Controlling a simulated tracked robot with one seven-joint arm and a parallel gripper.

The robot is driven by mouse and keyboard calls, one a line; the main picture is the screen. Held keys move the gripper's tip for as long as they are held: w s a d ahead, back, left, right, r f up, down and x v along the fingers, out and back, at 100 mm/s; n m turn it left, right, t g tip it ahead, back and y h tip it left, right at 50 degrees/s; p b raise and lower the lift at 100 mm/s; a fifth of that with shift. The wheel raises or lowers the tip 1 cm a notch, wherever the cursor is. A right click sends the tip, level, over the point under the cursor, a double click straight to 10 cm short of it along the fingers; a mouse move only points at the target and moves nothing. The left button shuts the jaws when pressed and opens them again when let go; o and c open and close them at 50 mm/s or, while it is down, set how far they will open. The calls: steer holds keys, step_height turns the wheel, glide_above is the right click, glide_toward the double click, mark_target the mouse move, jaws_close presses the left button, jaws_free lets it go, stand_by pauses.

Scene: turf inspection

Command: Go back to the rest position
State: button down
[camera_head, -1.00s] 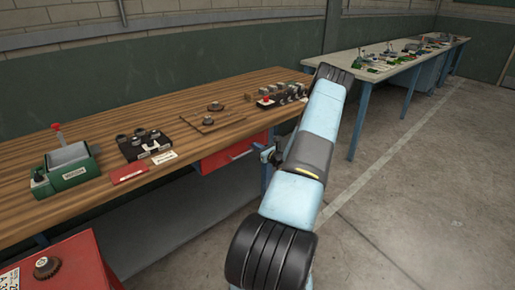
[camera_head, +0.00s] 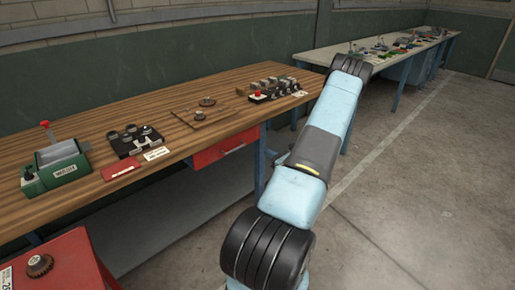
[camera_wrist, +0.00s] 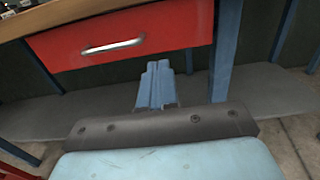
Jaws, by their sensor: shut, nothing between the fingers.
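My gripper (camera_wrist: 157,86) shows in the wrist view as narrow blue fingers lying together. It is shut and empty, pointing at the space below the red drawer (camera_wrist: 120,36) of the wooden workbench. In the head view my arm reaches up and away over the floor, right of the wooden workbench (camera_head: 95,105).
The bench carries a green machine (camera_head: 62,165), a black block with round parts (camera_head: 133,141) and a red-buttoned device (camera_head: 258,97). A red cabinet (camera_head: 65,265) stands at lower left. A second bench (camera_head: 330,54) stands behind. The concrete floor (camera_head: 430,200) at right is clear.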

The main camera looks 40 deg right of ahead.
steer(key=shift+s, duration=0.2)
steer(key=w+a+r+n+g+y, duration=0.2)
steer(key=a+r+n+g+y, duration=0.35)
steer(key=a+r+n, duration=0.7)
steer(key=w+a+r+n+g+y, duration=0.2)
steer(key=a+r+n+g+y, duration=0.4)
steer(key=a+r, duration=1.1)
steer(key=s+a+r+n+g+h, duration=0.2)
steer(key=s+a+n+h, duration=0.1)
steer(key=s+a+n, duration=0.3)
steer(key=s+a+r+n+g+h, duration=0.3)
steer(key=s+a, duration=0.2)
steer(key=a, duration=0.4)
steer(key=s+a+r+n+t+h, duration=0.1)
steer(key=s+r+n+t+h, duration=0.1)
steer(key=s+r+n, duration=0.2)
steer(key=s+a+r+n+t+h, duration=0.1)
steer(key=s+r+n+t+h, duration=0.1)
steer(key=s, duration=0.8)
steer(key=shift+r+n+h, duration=0.75)
steer(key=shift+r+n, duration=0.2)
steer(key=shift+n, duration=0.3)
